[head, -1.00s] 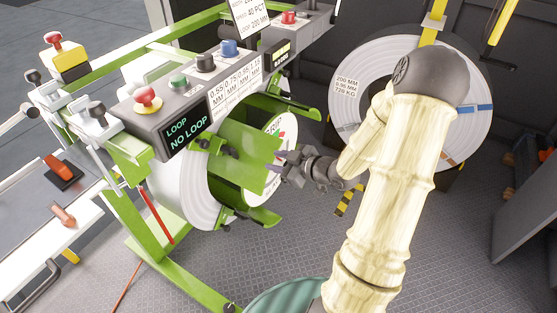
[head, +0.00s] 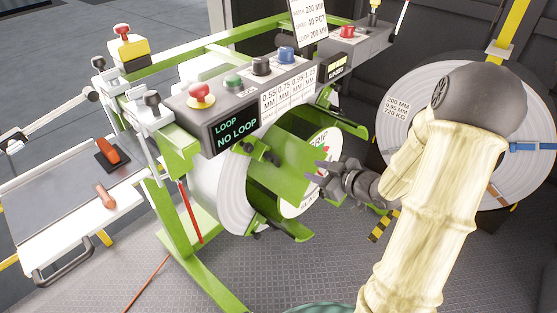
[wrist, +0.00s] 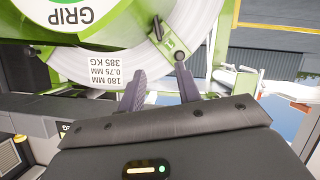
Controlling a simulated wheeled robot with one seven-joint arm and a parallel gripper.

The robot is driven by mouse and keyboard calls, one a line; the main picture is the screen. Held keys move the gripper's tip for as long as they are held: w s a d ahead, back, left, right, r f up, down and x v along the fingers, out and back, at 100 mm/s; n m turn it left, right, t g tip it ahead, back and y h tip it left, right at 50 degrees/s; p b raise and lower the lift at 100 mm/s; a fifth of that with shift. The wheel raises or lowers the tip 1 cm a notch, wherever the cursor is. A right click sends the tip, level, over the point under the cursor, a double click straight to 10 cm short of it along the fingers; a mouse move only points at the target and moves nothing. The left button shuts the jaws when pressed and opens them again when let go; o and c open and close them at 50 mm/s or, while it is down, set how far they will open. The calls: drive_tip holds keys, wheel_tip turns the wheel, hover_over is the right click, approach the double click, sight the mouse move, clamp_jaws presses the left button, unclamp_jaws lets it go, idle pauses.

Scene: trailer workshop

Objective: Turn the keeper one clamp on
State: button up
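The green drum of the decoiler carries a silver coil (head: 234,195) with a round white GRIP disc (head: 321,150) at its hub. Green keeper arms with black clamp knobs sit around the coil; one keeper (head: 262,152) is at the upper face, another (head: 292,229) at the bottom. In the wrist view a green keeper with a black knob (wrist: 172,38) lies across the coil face, just beyond the right finger. My gripper (head: 326,175) is in front of the disc, open and empty. Its fingers stand apart in the wrist view (wrist: 160,78). I cannot tell which keeper is number one.
A control box (head: 236,100) with coloured buttons reads NO LOOP above the coil. A second large coil (head: 408,140) stands behind my arm at right. A bench (head: 60,215) with orange-handled tools is at left. Grey floor (head: 285,270) is clear in front.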

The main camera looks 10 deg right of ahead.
sight(277, 159)
drive_tip(key=b+x, duration=0.1)
drive_tip(key=x, duration=1.6)
drive_tip(key=shift+d+f, duration=0.1)
clamp_jaws()
